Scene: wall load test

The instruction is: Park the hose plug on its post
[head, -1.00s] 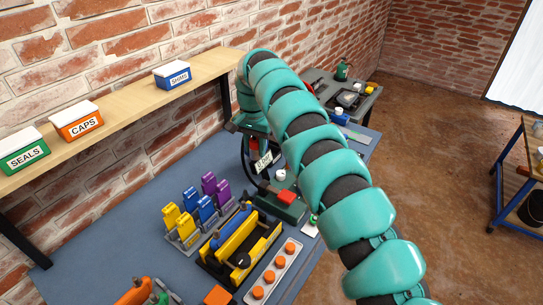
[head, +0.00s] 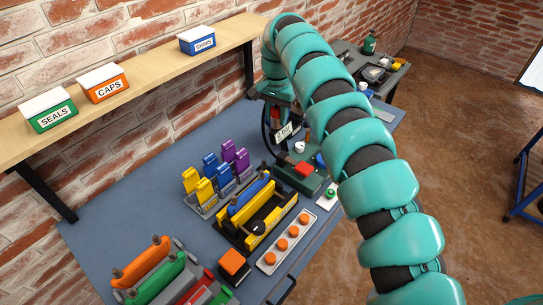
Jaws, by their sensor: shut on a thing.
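My gripper (head: 277,104) hangs at the far end of my teal arm, over the back part of the blue bench. It is small and dark here, and its fingers are partly hidden. It is shut on what looks like the hose plug (head: 275,124), a small reddish piece just below it. A black hose (head: 266,140) curves down at its left. A white tag (head: 284,133) with partly legible black letters is close below.
The blue bench (head: 130,190) is bare at left. Yellow, blue and purple blocks (head: 210,168) stand mid-bench, beside a yellow-black holder (head: 248,222) and a tray of orange knobs (head: 268,260). A wooden shelf (head: 150,82) with labelled boxes runs along the brick wall.

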